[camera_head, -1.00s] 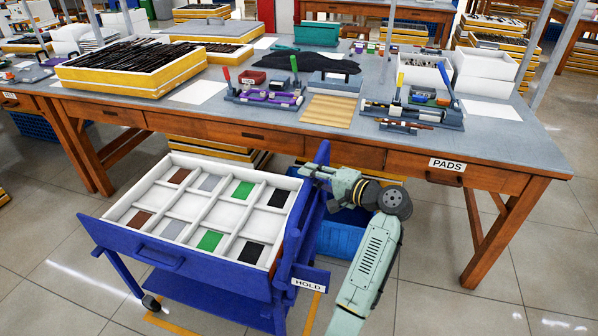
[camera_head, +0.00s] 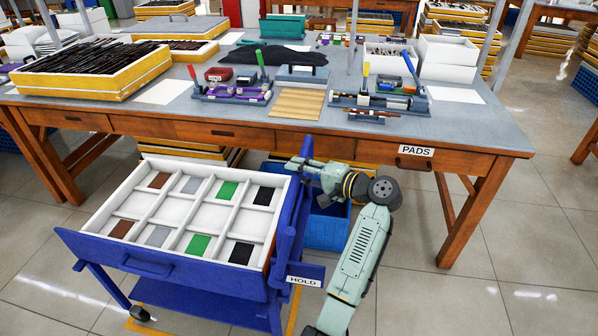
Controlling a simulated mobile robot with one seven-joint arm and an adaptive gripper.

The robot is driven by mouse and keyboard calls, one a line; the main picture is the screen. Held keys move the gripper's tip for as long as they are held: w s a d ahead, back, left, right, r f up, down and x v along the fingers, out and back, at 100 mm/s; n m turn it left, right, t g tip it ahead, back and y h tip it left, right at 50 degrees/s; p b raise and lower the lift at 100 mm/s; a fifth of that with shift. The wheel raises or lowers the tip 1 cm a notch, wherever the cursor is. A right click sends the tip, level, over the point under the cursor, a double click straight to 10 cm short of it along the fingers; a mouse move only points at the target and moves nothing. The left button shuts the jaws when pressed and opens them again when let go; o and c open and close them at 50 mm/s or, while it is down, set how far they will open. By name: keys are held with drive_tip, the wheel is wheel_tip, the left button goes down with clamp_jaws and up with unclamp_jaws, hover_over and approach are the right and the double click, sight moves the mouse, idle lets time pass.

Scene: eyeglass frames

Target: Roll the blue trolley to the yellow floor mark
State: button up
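The blue trolley (camera_head: 165,268) stands in front of the workbench and carries a white divided tray (camera_head: 128,196) with brown, grey, green and black pads. A HOLD sign (camera_head: 303,281) is on its right side. Yellow floor lines show at its lower right (camera_head: 292,312) and beside the front left wheel (camera_head: 141,325); the trolley hides the rest of this floor mark. My gripper (camera_head: 300,164) is at the upright on the trolley's right side. Its fingertips are small and partly hidden, so I cannot tell whether they are closed on it.
The wooden workbench (camera_head: 466,136) with a PADS drawer runs close behind the trolley. The tiled floor at the right is open.

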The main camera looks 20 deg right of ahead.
drive_tip(key=shift+o, duration=0.8)
drive_tip(key=shift+a, duration=0.1)
drive_tip(key=v, duration=1.2)
drive_tip(key=shift+r, duration=0.1)
